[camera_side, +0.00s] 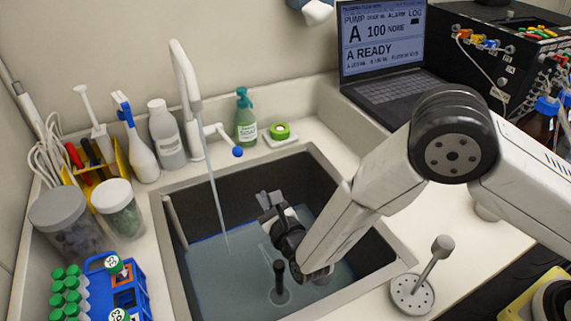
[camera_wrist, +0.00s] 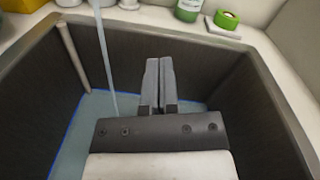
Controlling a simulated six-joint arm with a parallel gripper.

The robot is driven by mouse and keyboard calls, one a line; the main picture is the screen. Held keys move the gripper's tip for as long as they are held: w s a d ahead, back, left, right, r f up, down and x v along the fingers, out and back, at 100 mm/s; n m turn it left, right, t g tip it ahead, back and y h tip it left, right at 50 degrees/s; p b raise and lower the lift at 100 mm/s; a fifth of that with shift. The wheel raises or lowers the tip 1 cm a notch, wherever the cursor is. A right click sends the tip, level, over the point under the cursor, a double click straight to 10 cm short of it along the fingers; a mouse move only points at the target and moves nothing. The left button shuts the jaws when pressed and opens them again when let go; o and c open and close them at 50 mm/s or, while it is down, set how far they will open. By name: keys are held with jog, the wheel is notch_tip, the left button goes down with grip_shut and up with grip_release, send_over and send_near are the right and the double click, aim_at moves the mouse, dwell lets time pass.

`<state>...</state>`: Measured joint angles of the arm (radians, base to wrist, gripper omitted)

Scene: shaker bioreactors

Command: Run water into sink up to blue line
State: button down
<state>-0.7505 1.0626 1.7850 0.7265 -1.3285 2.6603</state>
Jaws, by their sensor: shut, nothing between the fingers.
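The dark-walled sink (camera_side: 313,171) holds grey-blue water (camera_side: 213,275). A stream of water (camera_side: 218,210) falls from the white tap (camera_side: 183,70) into it and also shows in the wrist view (camera_wrist: 102,50). The tap's lever has a blue knob (camera_side: 238,152). A blue line (camera_wrist: 70,130) runs along the sink wall, at or very close to the water's edge; I cannot tell the exact gap. My gripper (camera_side: 266,202) is inside the sink, above the water, shut and empty. It also shows in the wrist view (camera_wrist: 158,62), with the stream to its left.
A black upright post (camera_side: 279,277) stands in the water below my gripper. A green soap bottle (camera_side: 245,120) and green tape roll (camera_side: 280,131) stand behind the sink. Bottles and tubs crowd the left.

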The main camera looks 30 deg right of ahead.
jog(key=shift+s+m, duration=0.1)
jog(key=shift+m, duration=0.5)
send_near(227, 139)
jog(key=shift+w+f, duration=0.3)
jog(key=shift+w, duration=0.25)
jog(key=shift+w+f, duration=0.35)
jog(key=shift+w, duration=0.25)
